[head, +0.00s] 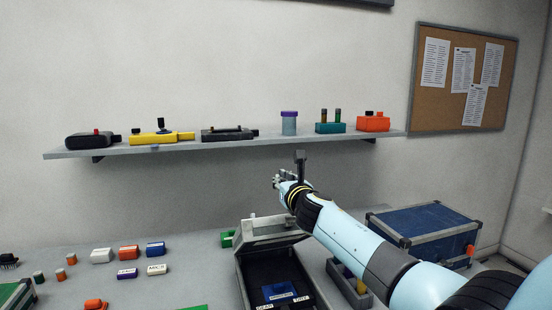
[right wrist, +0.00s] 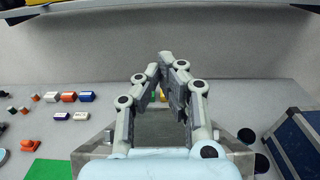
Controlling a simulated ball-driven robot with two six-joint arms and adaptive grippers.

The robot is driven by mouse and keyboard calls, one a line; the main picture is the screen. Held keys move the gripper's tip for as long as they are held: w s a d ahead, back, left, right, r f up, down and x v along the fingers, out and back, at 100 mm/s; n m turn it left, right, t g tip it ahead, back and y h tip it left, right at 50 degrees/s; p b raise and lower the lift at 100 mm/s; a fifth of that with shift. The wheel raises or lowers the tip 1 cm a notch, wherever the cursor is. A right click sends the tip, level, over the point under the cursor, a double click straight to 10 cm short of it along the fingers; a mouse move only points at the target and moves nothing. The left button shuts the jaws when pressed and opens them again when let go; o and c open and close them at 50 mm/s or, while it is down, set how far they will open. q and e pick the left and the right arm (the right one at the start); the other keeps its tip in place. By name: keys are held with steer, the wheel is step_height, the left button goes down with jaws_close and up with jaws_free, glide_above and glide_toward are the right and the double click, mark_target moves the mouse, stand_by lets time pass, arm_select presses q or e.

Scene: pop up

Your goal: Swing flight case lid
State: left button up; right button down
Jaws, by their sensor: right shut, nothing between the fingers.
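A black open case with grey metal edges (head: 241,273) stands on the table at the bottom middle of the head view. Its lid (head: 283,226) is raised at the back, with pale corner pieces; it also shows below the fingers in the right wrist view (right wrist: 155,127). Blue and labelled items lie inside the case. My right gripper (head: 277,180) is above and behind the raised lid, below the shelf. Its fingers (right wrist: 164,62) are shut with nothing between them. I cannot tell whether it touches the lid. My left gripper is not in view.
A closed blue case with metal edges (head: 425,228) stands to the right. A grey open bin (head: 340,279) sits between the cases, partly behind my arm. Several small coloured boxes lie at the left. A loaded wall shelf (head: 225,144) hangs above my gripper.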

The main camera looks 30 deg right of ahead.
steer(key=w+d+r, duration=0.1)
steer(key=w+r, duration=0.4)
steer(key=w, duration=0.1)
steer(key=shift+w+d, duration=0.3)
steer(key=shift+w, duration=0.05)
steer(key=shift+r, duration=0.1)
steer(key=c, duration=1.6)
jaws_free()
steer(key=shift+o, duration=0.2)
steer(key=shift+s, duration=0.15)
steer(key=v, duration=0.7)
steer(key=shift+s, duration=0.15)
